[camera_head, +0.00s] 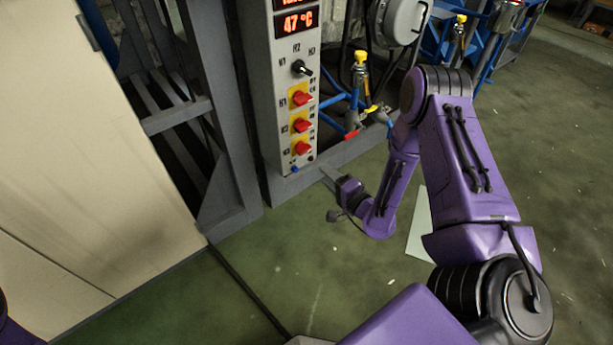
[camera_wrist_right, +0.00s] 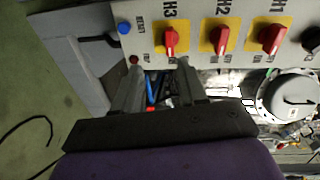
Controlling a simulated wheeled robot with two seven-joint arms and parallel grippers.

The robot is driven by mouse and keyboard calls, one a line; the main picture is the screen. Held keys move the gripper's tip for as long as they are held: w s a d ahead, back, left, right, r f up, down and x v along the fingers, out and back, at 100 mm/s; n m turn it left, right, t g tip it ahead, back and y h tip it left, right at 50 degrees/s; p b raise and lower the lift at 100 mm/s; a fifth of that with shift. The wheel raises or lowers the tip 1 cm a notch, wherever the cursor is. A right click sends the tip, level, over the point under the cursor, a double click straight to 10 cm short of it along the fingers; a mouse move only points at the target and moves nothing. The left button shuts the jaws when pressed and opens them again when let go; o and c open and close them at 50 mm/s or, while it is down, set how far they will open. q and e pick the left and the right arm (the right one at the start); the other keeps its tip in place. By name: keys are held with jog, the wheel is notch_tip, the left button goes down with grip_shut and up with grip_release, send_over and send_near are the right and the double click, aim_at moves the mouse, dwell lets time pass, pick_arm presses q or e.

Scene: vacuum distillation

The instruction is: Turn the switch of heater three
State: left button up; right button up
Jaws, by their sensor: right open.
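The heater three switch is a red knob on a yellow plate, marked H3 in the right wrist view (camera_wrist_right: 170,42). In the head view it is the lowest red knob (camera_head: 302,147) on the grey control panel (camera_head: 281,150). My right gripper (camera_head: 328,177) is open and empty, below and slightly right of the panel's lower end. In the right wrist view its two fingers (camera_wrist_right: 157,74) point toward the panel, apart from the H3 knob, with the knob between and beyond their tips. My left gripper is out of view.
The H2 knob (camera_wrist_right: 222,40) and H1 knob (camera_wrist_right: 272,38) sit in line with H3. A blue button (camera_wrist_right: 124,28) is beside H3. A black selector (camera_head: 301,68) and a 47 °C display (camera_head: 297,23) are higher up. Blue frames and pipes stand behind; green floor is clear in front.

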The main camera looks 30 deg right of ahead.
aim_at(306, 152)
pick_arm(q)
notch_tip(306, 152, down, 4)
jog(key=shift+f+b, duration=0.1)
jog(key=shift+b, duration=1.1)
pick_arm(e)
jog(key=shift+m+t+y, duration=0.3)
jog(key=shift+m+t, duration=0.1)
jog(key=shift+t, duration=0.2)
jog(key=w, duration=1.1)
jog(key=shift+w+d+r, duration=0.1)
jog(key=shift+w+r, duration=0.05)
jog(key=shift+r, duration=0.05)
grip_shut()
